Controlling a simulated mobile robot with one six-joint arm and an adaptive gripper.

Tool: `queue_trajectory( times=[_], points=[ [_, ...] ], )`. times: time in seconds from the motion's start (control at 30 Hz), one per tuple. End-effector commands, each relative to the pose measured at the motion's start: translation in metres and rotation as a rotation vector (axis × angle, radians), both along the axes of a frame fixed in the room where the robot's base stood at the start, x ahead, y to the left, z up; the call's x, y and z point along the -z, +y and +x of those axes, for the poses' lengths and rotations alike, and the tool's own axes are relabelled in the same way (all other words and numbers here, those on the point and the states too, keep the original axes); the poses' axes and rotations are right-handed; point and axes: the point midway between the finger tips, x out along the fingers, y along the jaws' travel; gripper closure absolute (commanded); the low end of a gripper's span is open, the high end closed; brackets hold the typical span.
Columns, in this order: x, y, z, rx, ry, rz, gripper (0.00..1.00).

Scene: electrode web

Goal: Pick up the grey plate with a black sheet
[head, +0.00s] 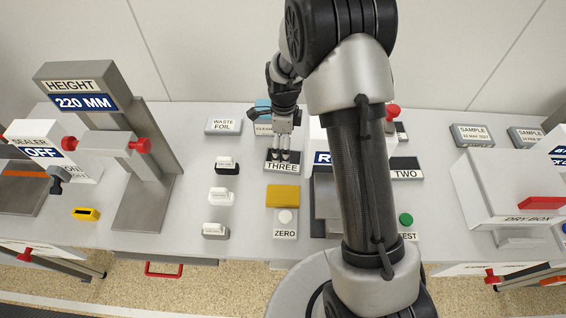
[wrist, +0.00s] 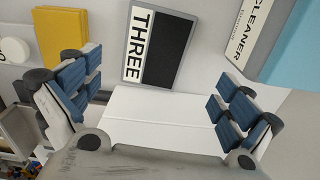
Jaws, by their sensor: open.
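A grey plate (head: 270,168) labelled THREE, with a black sheet on it, lies on the white table left of my arm. In the wrist view the THREE plate (wrist: 131,18) shows its black sheet (wrist: 166,52) and white label, beyond my fingertips. My gripper (head: 283,157) points down over this plate and covers part of it in the head view. In the wrist view my gripper (wrist: 152,86) is open, its blue-padded fingers wide apart with nothing between them. A similar plate labelled TWO (head: 407,174), also with a black sheet, lies right of my arm.
A yellow block (head: 283,196) and the ZERO button (head: 286,217) are in front of the plate. The CLEANER box (wrist: 262,45) and WASTE FOIL tray (head: 223,126) are behind. Several small handled blocks (head: 221,197) stand left. A HEIGHT stand (head: 125,130) is farther left.

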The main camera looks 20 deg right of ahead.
Motion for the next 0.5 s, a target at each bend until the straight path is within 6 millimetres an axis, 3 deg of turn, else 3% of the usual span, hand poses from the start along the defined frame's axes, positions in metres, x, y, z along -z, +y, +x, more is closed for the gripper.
queue_trajectory(
  times=[0.27,0.5],
  points=[
    [0.017,0.001,-0.002,-0.001,0.000,0.000,0.02],
    [0.053,0.004,-0.008,-0.001,0.002,0.000,0.02]
  ],
)
